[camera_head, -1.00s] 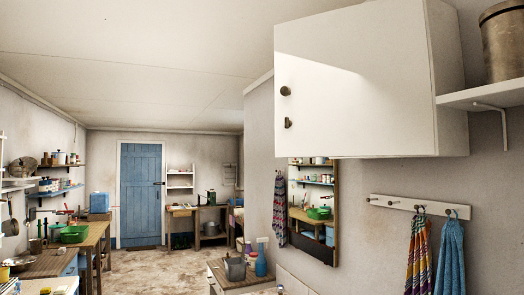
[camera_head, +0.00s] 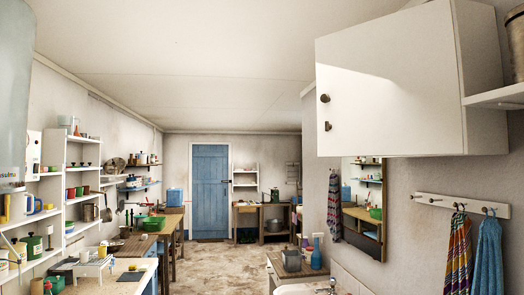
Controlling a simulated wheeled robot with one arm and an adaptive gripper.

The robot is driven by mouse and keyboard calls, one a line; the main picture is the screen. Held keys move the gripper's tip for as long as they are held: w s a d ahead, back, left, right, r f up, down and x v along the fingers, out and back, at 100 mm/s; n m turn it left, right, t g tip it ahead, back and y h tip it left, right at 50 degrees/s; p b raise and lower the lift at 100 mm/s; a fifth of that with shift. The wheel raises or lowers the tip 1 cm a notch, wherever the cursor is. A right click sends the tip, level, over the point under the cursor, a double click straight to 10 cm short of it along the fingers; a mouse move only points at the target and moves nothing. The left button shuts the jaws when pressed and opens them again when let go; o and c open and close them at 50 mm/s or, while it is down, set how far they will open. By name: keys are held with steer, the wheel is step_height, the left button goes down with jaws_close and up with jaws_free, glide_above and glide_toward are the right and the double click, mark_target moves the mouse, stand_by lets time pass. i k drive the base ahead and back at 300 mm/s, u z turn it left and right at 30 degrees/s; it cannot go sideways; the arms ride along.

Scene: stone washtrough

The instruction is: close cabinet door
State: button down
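A white wall cabinet (camera_head: 482,75) hangs at the upper right. Its white front door (camera_head: 390,85) faces me, with two dark round knobs, an upper one (camera_head: 325,98) and a lower one (camera_head: 327,126), near the left edge. The door looks nearly in line with the cabinet's front; I cannot tell whether a small gap is there. The cabinet's inside is hidden. My gripper is not in view.
White shelves (camera_head: 52,190) and tables line the left. A blue door (camera_head: 210,190) stands closed at the back. The floor (camera_head: 225,268) between is clear.

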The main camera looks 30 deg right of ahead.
mark_target(389, 84)
steer(key=u, duration=0.15)
steer(key=i, duration=1.1)
steer(key=z, duration=1.4)
